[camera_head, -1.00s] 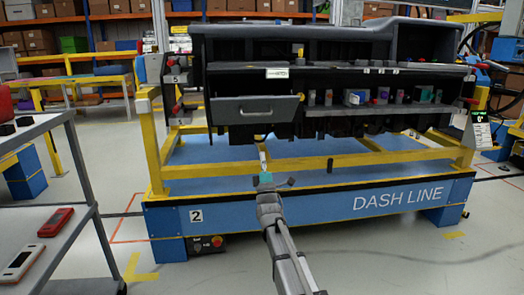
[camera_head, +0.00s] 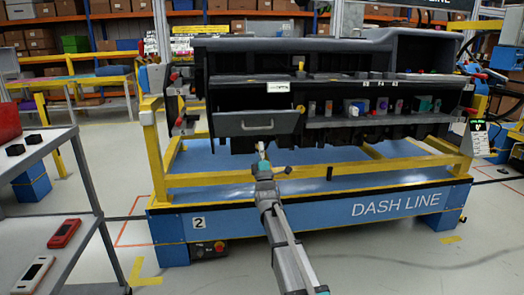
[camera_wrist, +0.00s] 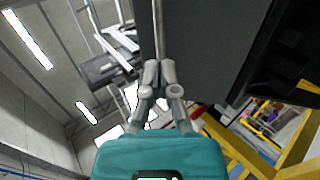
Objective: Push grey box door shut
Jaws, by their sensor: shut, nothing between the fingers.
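The grey box door (camera_head: 240,127) is a dark grey panel with a bar handle, on the left front of the dashboard module. In the head view it looks tilted outward, with dark space above it. My gripper (camera_head: 262,149) points up just below the door's lower edge, near its middle. In the wrist view my gripper (camera_wrist: 160,68) has its fingers together and empty. A large dark grey surface (camera_wrist: 210,45), probably the door, lies beyond and right of the fingertips there. I cannot tell whether they touch it.
The dashboard module (camera_head: 420,48) rests on a yellow frame (camera_head: 200,181) above a blue base (camera_head: 300,218). A grey cart (camera_head: 88,170) with red and white devices stands at left. Clear floor lies in front of the base.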

